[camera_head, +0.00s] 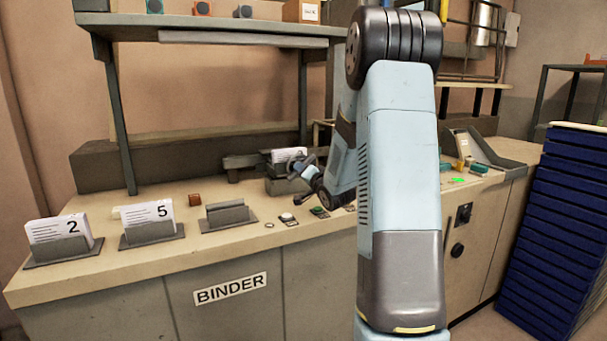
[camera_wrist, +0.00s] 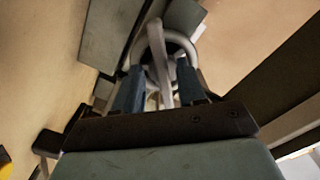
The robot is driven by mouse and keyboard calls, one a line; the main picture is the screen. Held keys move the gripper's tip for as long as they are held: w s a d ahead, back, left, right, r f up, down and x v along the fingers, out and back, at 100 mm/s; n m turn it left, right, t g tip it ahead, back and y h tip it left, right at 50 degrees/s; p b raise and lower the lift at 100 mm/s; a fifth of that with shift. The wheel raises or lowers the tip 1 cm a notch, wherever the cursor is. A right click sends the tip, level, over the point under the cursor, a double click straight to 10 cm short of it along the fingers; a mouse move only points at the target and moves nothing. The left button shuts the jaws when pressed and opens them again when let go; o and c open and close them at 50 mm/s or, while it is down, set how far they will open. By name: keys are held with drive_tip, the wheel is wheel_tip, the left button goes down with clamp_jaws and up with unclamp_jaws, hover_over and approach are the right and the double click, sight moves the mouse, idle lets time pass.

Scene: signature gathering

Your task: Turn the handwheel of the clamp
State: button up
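The clamp (camera_head: 281,186) stands at the back of the binder bench, a grey device with white sheets (camera_head: 289,154) in it. Its handwheel (camera_wrist: 187,43) shows in the wrist view as a pale ring with a bar across it. My gripper (camera_head: 303,167) is at the clamp's right side, at the wheel. In the wrist view, the two blue fingers of my gripper (camera_wrist: 160,78) stand apart, one on each side of the bar, with gaps visible. Whether the tips touch the rim cannot be told. In the head view the wheel is largely hidden by my gripper.
Holders with sheets marked 2 (camera_head: 60,240) and 5 (camera_head: 150,222) and an empty holder (camera_head: 228,215) stand left on the bench. Buttons (camera_head: 288,218) lie near the front edge. A shelf (camera_head: 210,27) hangs above. Blue stacked trays (camera_head: 555,230) stand right.

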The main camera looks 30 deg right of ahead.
drive_tip(key=s, duration=1.3)
drive_tip(key=shift+s, duration=0.4)
drive_tip(key=s+a+r+n+g+h, duration=0.35)
drive_tip(key=s+a+r+g, duration=0.2)
drive_tip(key=s+a, duration=0.25)
drive_tip(key=s+a+n+g+y, duration=0.1)
drive_tip(key=s+a+n+g, duration=0.2)
drive_tip(key=s, duration=0.7)
drive_tip(key=s+a+n+g+y, duration=0.2)
drive_tip(key=s+a+n+g, duration=0.1)
drive_tip(key=s+a, duration=0.5)
drive_tip(key=s+g, duration=0.1)
drive_tip(key=s, duration=0.2)
drive_tip(key=shift+a+r, duration=0.25)
drive_tip(key=shift+a, duration=0.05)
